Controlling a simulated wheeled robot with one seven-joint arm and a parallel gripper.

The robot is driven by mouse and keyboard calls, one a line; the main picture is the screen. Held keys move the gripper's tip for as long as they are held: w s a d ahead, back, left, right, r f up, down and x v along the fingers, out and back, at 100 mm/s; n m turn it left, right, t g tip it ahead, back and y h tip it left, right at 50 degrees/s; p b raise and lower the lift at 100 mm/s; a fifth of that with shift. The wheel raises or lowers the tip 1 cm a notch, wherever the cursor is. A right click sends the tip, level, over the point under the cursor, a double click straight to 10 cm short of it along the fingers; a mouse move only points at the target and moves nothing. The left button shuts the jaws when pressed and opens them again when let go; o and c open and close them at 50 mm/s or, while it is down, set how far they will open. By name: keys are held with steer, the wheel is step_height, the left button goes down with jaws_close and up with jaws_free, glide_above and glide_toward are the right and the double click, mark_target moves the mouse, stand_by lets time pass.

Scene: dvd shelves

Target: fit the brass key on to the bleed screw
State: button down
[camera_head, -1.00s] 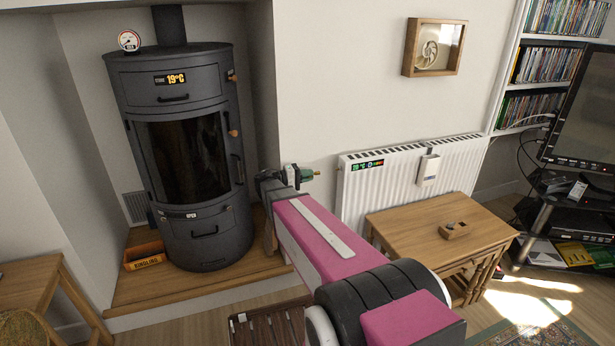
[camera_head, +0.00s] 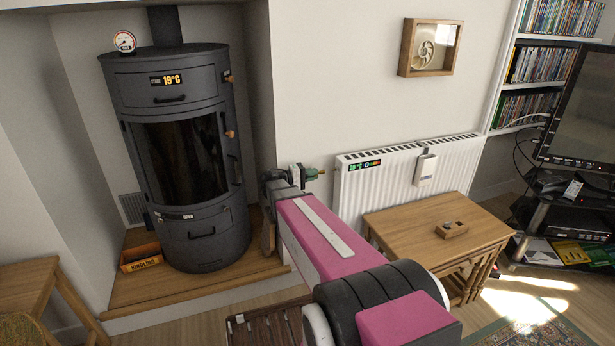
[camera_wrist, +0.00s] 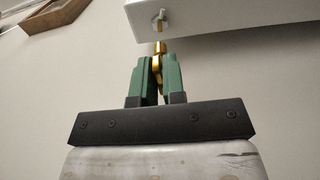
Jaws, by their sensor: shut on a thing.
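My gripper (camera_wrist: 157,72) is shut on the brass key (camera_wrist: 159,48), which sticks out from between its green fingers. In the head view my gripper (camera_head: 308,173) is at the left end of the white radiator (camera_head: 390,185), and the key (camera_head: 321,171) points right towards it. In the wrist view the bleed screw (camera_wrist: 160,19) stands out from the white radiator's end (camera_wrist: 230,12). The key's tip is just short of the screw and roughly in line with it, with a small gap showing. The screw is too small to make out in the head view.
A wooden table (camera_head: 400,217) with a small wooden tray (camera_head: 451,230) stands in front of the radiator. A dark stove (camera_head: 180,160) stands at left. A framed wooden box (camera_head: 431,47) hangs on the wall above. Bare wall lies behind my gripper.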

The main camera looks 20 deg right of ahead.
mark_target(323, 172)
steer(key=shift+d, duration=1.2)
steer(key=shift+w+d, duration=0.1)
steer(key=shift+d, duration=1)
stand_by(0.6)
steer(key=c, duration=1.1)
jaws_free()
steer(key=a, duration=1)
steer(key=shift+s+a, duration=0.2)
steer(key=shift+a, duration=0.2)
